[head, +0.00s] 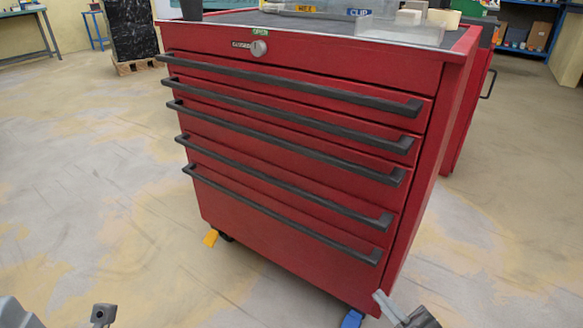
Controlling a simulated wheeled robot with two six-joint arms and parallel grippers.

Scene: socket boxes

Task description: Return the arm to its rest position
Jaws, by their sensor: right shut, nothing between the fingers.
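My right gripper (392,305) shows at the bottom edge, right of centre, in front of the lower right corner of a red drawer cabinet (285,230). It is shut and empty. It looks apart from the cabinet, though the gap is hard to judge. Grey parts of my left gripper (103,314) show at the bottom left, cut by the frame edge. Its fingers are too little in view to tell their state. The cabinet has several black bar handles, and all its drawers look closed.
Clear boxes with yellow and blue labels (306,9) and pale blocks (408,17) stand on the cabinet top. A green OPEN label (260,31) sits above a round lock (259,48). Another red cabinet (468,110) stands behind at right.

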